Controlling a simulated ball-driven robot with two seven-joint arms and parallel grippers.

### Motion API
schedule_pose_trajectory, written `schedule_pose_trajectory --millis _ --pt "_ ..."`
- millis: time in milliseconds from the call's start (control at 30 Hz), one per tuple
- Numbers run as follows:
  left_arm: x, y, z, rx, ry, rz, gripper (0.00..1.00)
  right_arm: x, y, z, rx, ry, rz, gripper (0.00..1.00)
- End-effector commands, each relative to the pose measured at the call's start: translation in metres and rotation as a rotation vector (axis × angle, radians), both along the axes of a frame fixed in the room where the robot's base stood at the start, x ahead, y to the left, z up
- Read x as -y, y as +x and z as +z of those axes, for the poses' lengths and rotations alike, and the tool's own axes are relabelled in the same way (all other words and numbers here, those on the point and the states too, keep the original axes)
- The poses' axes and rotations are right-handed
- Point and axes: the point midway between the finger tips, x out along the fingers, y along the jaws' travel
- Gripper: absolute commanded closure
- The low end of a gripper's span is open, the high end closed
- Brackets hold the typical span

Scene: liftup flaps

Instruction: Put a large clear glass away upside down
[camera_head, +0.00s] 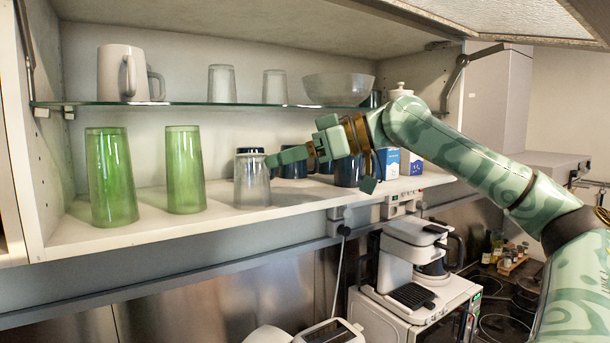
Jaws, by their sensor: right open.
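A large clear glass (252,186) stands upright-axis on the lower shelf, near its front edge. It looks slightly wider at the bottom, as if mouth down, but I cannot be sure. My right gripper (272,158) reaches in from the right, with its fingertips at the upper right side of the glass. The gripper is open; I cannot tell whether a finger touches the glass. The far finger is not clearly seen. My left gripper is not in view.
Two tall green glasses (184,170) stand left on the lower shelf (150,232). Dark blue mugs (293,168) and small boxes (389,163) stand behind and beside my gripper. The glass shelf (200,104) above holds mugs, smaller glasses and a bowl (338,88). A raised flap (510,14) hangs overhead.

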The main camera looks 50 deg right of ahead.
Motion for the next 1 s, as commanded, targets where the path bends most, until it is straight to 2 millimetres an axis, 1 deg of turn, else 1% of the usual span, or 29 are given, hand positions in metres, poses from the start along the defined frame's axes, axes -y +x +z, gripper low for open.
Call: schedule_pose_trajectory --millis 33,133,267,1000 --pt "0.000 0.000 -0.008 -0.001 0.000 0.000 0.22 0.005 -0.007 0.000 0.003 -0.001 -0.004 0.22" --pt "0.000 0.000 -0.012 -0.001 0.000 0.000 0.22 0.010 -0.018 0.005 0.001 -0.001 -0.002 0.22" --pt "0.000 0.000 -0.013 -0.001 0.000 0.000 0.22 0.013 -0.024 0.008 -0.001 -0.001 -0.001 0.22" --pt "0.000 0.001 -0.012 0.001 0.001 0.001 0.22 0.013 -0.024 0.009 -0.002 -0.001 0.000 0.22"
